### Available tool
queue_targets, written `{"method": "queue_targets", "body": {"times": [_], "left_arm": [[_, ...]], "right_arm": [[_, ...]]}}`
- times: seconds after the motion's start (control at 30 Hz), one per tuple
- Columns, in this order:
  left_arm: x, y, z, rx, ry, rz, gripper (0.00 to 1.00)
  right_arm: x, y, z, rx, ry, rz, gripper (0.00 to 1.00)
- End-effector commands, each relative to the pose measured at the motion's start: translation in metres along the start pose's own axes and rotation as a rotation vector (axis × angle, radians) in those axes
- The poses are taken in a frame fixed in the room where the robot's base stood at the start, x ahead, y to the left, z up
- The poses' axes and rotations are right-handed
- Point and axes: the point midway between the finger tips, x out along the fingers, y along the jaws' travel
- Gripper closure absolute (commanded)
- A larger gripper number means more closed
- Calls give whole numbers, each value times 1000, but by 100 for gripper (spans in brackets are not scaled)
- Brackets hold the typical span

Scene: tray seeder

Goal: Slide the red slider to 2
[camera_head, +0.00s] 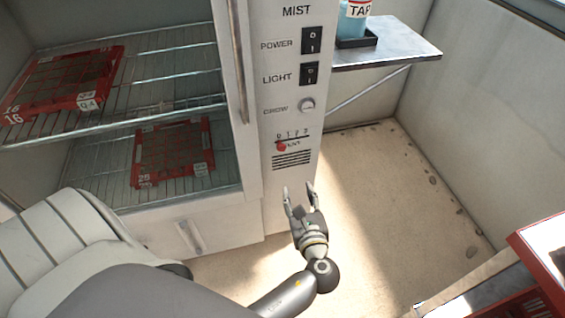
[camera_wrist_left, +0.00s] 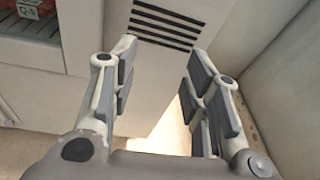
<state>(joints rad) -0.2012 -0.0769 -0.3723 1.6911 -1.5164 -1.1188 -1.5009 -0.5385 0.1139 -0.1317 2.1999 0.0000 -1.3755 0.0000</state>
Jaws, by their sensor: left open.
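The red slider (camera_head: 281,147) sits on the cabinet's control panel, at the left end of a short scale marked 0, 1, 2, 3, by the 0. My left gripper (camera_head: 299,190) is open and empty, in front of and below the slider and the vent slots. In the left wrist view, the open fingers (camera_wrist_left: 158,75) frame the lower panel, with the vent slots (camera_wrist_left: 168,22) at the top. The slider is out of that view. My right gripper is not in view.
Above the slider are a GROW knob (camera_head: 307,105), a LIGHT switch (camera_head: 310,74) and a POWER switch (camera_head: 312,41). Red trays (camera_head: 134,172) lie on wire shelves to the left. A metal shelf (camera_head: 395,52) juts out at right. The floor beside the gripper is clear.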

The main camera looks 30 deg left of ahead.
Motion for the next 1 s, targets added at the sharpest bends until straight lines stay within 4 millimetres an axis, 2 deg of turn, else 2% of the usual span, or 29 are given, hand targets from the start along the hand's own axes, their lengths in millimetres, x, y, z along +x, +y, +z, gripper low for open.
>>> {"method": "queue_targets", "body": {"times": [0.13,0.3,0.47,0.63,0.8,1.0], "left_arm": [[-5,4,43,76,-145,59,57],[-6,8,67,108,-203,94,57],[15,10,73,110,-207,96,57],[48,12,79,109,-206,95,57],[76,14,84,110,-205,94,57],[93,16,88,109,-203,94,57]], "right_arm": [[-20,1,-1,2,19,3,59],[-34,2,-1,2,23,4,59],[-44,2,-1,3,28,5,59],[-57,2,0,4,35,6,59],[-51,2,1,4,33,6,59],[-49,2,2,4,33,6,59]]}}
